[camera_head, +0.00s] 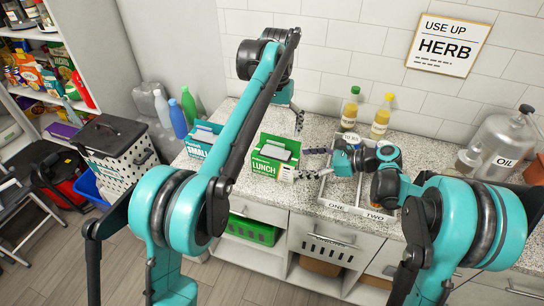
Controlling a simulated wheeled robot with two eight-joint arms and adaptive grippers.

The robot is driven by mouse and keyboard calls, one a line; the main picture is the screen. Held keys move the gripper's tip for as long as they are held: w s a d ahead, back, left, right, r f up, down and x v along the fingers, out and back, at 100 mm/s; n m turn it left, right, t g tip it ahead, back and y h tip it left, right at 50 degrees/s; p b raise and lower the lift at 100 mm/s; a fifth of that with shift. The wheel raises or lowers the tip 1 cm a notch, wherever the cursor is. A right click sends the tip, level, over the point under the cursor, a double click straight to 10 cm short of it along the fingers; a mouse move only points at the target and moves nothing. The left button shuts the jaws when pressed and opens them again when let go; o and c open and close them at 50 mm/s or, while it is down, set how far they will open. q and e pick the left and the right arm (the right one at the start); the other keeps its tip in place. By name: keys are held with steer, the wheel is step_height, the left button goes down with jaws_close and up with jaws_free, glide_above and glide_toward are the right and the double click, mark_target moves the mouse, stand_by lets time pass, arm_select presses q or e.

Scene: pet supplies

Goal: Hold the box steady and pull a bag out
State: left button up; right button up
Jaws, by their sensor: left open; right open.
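A green box (265,168) marked LUNCH stands on the counter, with pale grey-white bags (274,152) showing in its open top. A blue box (198,150) marked SMALL stands to its left, also with pale contents. My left gripper (298,118) is open and empty, pointing down above and behind the right side of the green box. My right gripper (311,162) is open, its fingers pointing left at the right side of the green box. Its lower finger is close to the box's corner; I cannot tell whether it touches.
A white divided tray (337,207) marked ONE and TWO sits right of the green box, partly under my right arm. Yellow bottles (380,118) stand behind it. Spray bottles (178,118) stand at left.

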mark_target(282, 161)
arm_select(q)
steer(key=shift+w+f, duration=0.15)
steer(key=shift+w, duration=0.2)
arm_select(e)
steer(key=x, duration=0.7)
steer(key=shift+w+a+f, duration=0.15)
steer(key=shift+w, duration=0.25)
steer(key=shift+a, duration=0.2)
